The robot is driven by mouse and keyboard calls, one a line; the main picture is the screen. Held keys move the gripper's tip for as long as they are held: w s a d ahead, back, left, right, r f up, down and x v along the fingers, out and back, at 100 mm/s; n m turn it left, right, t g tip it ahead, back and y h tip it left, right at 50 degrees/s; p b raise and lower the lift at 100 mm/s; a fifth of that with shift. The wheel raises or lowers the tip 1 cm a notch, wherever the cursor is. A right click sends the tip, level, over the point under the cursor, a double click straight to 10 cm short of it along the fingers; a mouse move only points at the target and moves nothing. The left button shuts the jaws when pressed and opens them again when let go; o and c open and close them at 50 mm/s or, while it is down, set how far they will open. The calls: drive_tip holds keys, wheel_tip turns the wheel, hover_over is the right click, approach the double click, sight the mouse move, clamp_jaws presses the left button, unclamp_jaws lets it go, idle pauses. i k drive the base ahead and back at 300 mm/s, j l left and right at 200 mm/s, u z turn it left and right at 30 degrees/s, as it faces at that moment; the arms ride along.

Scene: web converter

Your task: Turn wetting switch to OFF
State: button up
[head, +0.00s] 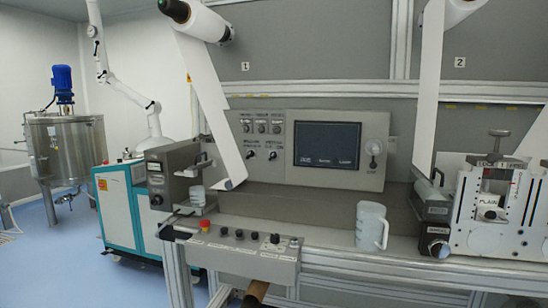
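The wetting switch cannot be picked out for certain, as the labels are too small to read. The upper grey control panel (285,150) carries several small round controls, with two black knobs (251,155) and (273,156) under the top row. The lower control box (240,246) has a row of dark knobs (239,235) and a red button (205,223). A larger black knob (440,249) sits on the right unit under a small label. Switch positions cannot be read. My gripper is not in view.
A dark screen (327,145) is on the panel. A pale mug (371,226) stands on the ledge. White web strips (207,105) and (429,85) hang from rolls. A steel tank (70,145) and a teal cabinet (117,210) stand left. Blue floor (75,245) shows between them.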

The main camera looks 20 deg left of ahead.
sight(273, 155)
drive_tip(key=i+j+z, duration=0.3)
drive_tip(key=j, duration=1.85)
drive_tip(key=k+j+z, duration=0.1)
drive_tip(key=j+z, duration=0.2)
drive_tip(key=j, duration=1.8)
